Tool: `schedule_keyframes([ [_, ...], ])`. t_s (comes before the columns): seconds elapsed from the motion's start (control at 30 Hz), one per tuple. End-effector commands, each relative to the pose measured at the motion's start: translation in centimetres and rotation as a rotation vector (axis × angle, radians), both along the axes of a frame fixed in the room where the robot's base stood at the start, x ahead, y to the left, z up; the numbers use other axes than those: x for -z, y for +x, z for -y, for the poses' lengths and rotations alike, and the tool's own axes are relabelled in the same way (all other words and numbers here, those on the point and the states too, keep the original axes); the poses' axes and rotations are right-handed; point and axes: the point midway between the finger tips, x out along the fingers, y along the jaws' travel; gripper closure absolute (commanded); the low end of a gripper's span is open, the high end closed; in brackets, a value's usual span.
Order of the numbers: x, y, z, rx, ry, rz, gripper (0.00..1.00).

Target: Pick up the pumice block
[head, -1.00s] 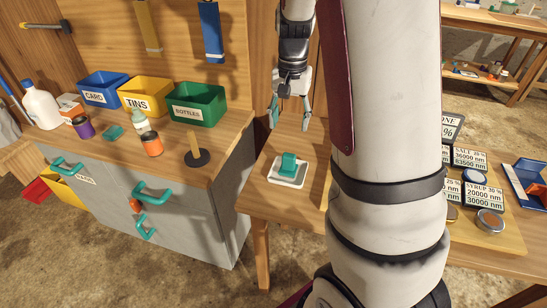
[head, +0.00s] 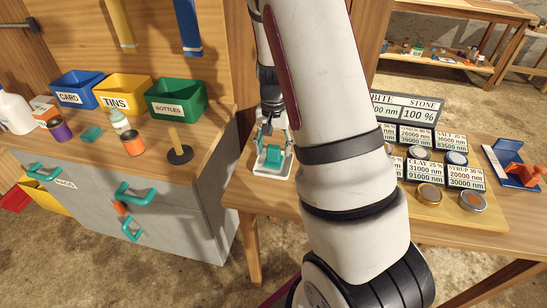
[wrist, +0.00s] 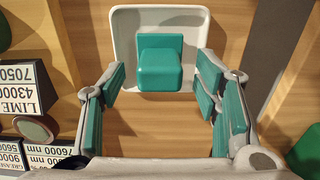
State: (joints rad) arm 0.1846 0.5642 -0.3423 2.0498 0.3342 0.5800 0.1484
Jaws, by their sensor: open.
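A teal block-like thing (head: 272,156) with a raised back part sits on a small white tray (head: 270,176) at the left of the wooden table; I take it to be the pumice block. In the wrist view the block (wrist: 160,68) is at top centre, on the white tray (wrist: 123,30). My gripper (head: 273,148) is open, its teal-padded fingers pointing down at the tray. In the wrist view the fingers stand left and right of the block, with gaps on both sides. Whether the fingertips are level with it I cannot tell.
On the table right of my arm stand label cards, lidded jars (head: 429,194) and a blue stand (head: 515,164). A grey cabinet (head: 190,205) at left bears bins, jars, a smaller teal block (head: 91,134) and a black-based post (head: 180,154).

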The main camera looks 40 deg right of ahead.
Motion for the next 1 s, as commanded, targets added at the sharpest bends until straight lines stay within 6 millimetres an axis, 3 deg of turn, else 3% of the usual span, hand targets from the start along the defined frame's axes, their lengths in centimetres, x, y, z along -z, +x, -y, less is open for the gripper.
schedule_keyframes([
  [0.1,1.0,0.0,0.1,0.001,-0.001,-0.001,0.43],
  [0.37,1.1,0.0,0.0,0.001,0.0,0.0,0.46],
  [0.6,1.1,0.0,0.0,0.0,0.0,0.0,0.98],
  [0.87,1.0,0.0,0.0,0.0,-0.001,0.001,0.98],
  [1.0,-0.1,0.1,0.0,-0.001,0.0,0.003,0.98],
])
